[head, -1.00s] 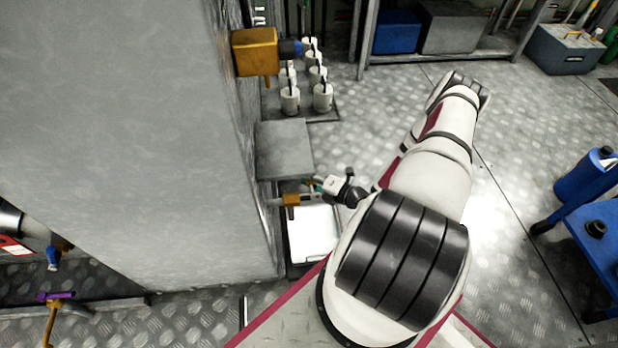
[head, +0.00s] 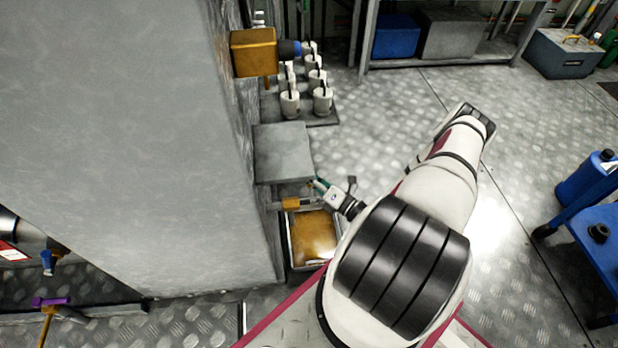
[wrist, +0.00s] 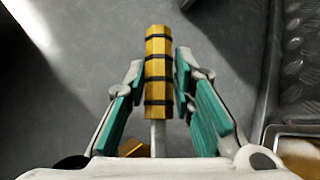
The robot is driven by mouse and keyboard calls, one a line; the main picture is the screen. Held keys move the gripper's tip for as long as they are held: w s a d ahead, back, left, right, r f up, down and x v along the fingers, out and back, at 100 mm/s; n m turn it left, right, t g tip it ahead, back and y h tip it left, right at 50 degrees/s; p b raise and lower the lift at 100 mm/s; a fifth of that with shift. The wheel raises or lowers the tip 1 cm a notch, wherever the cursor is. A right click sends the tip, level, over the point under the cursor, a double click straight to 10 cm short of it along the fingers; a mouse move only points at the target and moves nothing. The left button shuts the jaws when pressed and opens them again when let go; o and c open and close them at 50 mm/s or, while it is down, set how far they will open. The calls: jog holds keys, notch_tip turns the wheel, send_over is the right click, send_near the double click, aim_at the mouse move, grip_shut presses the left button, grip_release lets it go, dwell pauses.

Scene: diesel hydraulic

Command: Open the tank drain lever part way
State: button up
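The drain lever (wrist: 159,75) has a yellow grip with black bands on a thin metal stem. In the wrist view it stands between the two teal-padded fingers of my gripper (wrist: 158,72). The fingers are close beside the grip, with a narrow gap on the left; the right finger is very near it or touching. In the head view my gripper (head: 322,187) is low beside the tank (head: 130,130), near a yellow drain valve (head: 290,203). The lever itself is hard to make out there. The tray (head: 290,262) below the valve holds amber-brown liquid.
A grey box (head: 283,152) sticks out just above the valve. A larger yellow block (head: 254,52) is higher on the tank side. Several white canisters (head: 290,103) stand behind. A blue cart (head: 600,235) is at right. Open metal floor (head: 400,95) lies beyond my arm.

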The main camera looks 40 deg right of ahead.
jog(key=shift+o, duration=0.7)
jog(key=s+d, duration=0.1)
jog(key=s, duration=1.1)
jog(key=shift+d+f, duration=0.2)
jog(key=shift+f, duration=0.1)
